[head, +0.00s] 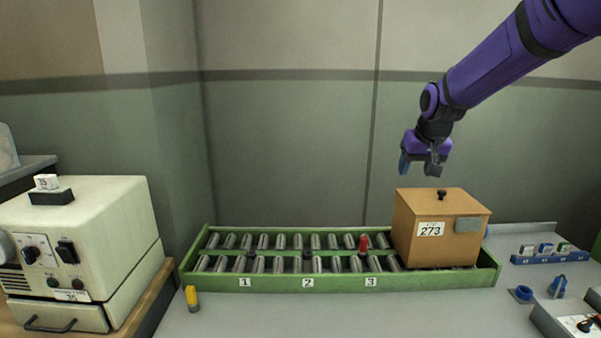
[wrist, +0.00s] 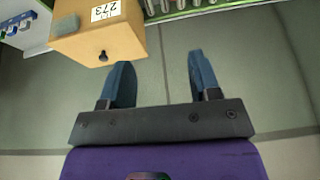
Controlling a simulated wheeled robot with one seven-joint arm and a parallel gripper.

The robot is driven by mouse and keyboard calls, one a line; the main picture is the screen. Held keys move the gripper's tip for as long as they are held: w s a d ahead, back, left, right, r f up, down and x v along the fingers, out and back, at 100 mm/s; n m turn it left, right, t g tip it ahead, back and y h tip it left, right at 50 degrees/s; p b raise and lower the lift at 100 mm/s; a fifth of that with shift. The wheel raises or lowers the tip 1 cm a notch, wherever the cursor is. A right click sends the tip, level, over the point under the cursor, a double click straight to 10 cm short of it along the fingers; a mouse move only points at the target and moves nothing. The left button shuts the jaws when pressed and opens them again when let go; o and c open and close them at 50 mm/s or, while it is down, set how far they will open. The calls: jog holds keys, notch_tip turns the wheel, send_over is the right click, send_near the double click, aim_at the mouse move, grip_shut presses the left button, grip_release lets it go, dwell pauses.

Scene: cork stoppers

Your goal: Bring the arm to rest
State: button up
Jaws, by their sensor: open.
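My gripper (head: 424,163) is at the end of my purple arm, in the air just above the brown box in the head view. In the wrist view my gripper (wrist: 160,82) shows two blue fingers spread well apart with nothing between them. The brown box (head: 408,220), labelled 273 and with a black knob on top, stands on the right part of the green roller tray (head: 300,284). The box also shows at the upper left of the wrist view (wrist: 118,42). The fingers look apart from the box.
A cream machine (head: 85,235) stands at the left. A yellow-topped cork-like piece (head: 192,298) stands before the tray's left end. A red piece (head: 363,243) is among the rollers. Small blue items (head: 558,286) and a grey control box (head: 570,320) lie at the right.

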jog(key=s+d+r, duration=0.1)
jog(key=s+r, duration=0.1)
jog(key=s, duration=1.6)
jog(key=s+d+r, duration=0.1)
jog(key=s+r, duration=0.1)
jog(key=s, duration=1.7)
jog(key=shift+s+d, duration=0.15)
jog(key=shift+d, duration=0.15)
